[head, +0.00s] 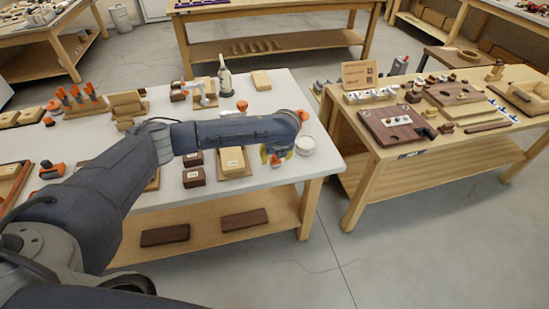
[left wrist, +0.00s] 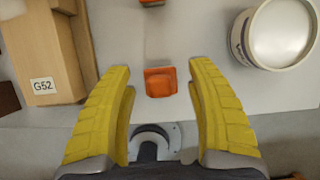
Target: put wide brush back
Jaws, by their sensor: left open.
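My left gripper (head: 274,156) points down over the right end of the white bench (head: 330,162). In the left wrist view the left gripper (left wrist: 162,84) is open, with its yellow fingers apart. A small orange piece (left wrist: 160,82) shows in the gap between them; neither finger visibly touches it. It may be part of the wide brush, but I cannot tell. A grey round part with a dark stem (left wrist: 150,140) shows lower between the fingers. In the head view an orange bit (head: 275,160) shows at the fingertips. My right gripper is not in view.
A white-lidded tub (head: 305,145) stands right of the gripper, also in the wrist view (left wrist: 280,32). A wooden block labelled G52 (left wrist: 55,50) is left of the fingers. Orange-handled tools in a rack (head: 78,100) stand at back left. A wooden table (head: 390,165) stands to the right.

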